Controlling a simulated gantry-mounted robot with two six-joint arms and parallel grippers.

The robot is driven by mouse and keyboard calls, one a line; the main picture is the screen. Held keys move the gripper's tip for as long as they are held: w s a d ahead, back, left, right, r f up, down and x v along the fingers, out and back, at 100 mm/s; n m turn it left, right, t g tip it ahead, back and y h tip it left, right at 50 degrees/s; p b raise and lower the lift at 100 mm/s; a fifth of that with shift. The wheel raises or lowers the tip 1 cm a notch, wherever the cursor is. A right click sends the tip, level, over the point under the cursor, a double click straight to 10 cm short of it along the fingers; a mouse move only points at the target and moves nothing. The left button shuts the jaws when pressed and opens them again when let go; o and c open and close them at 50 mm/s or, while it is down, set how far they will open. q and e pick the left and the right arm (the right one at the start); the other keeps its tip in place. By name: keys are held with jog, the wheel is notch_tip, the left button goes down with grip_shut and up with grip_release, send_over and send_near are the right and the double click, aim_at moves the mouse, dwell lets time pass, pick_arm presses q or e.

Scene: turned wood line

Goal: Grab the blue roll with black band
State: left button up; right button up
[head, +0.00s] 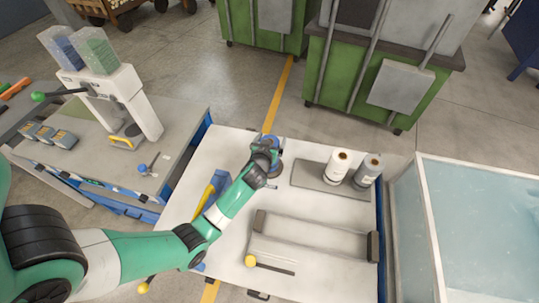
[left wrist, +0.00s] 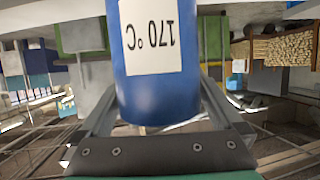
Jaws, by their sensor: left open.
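A blue roll (left wrist: 160,98) with a white label reading "170 °C" upside down fills the upper middle of the left wrist view. No black band shows on the visible part. My left gripper (head: 267,152) is over the white table in the head view, its jaws open. In the left wrist view its two fingers stand on either side of the blue roll; I cannot tell whether they touch it. In the head view my wrist largely hides the roll. My right gripper is not in view.
A white roll (head: 338,166) and a grey roll (head: 368,170) stand on a grey mat (head: 312,178) right of my left gripper. A long bar device (head: 312,238) lies at the table's front. A glass-walled tank (head: 480,220) is at right, green bins (head: 340,75) behind.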

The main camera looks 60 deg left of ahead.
pick_arm(q)
grip_shut()
dwell(0.3)
jog(key=shift+r, duration=0.1)
